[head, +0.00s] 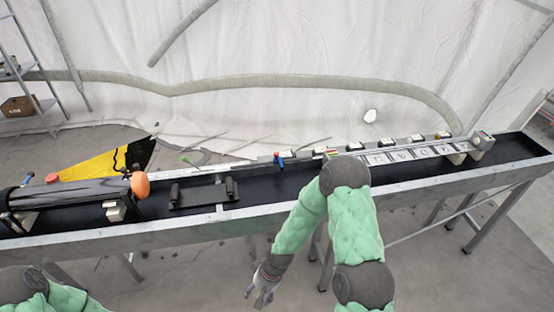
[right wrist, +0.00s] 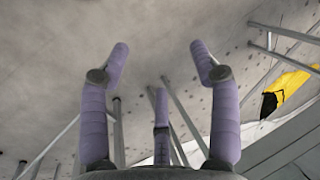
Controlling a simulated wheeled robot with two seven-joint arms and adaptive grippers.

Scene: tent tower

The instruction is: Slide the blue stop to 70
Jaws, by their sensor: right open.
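The blue stop (head: 279,160) is a small blue piece with a reddish part, on a long thin rail along the back of the black trough. Number plates (head: 400,155) line the trough to its right; their figures are too small to read. My right gripper (head: 262,291) hangs low in front of the trough, apart from the stop. The right wrist view shows its purple fingers (right wrist: 160,60) spread open with nothing between them. Only a piece of my left arm shows at the lower left; its gripper is out of view.
The trough's metal front edge (head: 160,222) runs between my right gripper and the rail. A dark roll with an orange end (head: 140,185) lies at the left. A black frame (head: 203,193) sits in the trough. A yellow and black panel (head: 105,164) stands behind.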

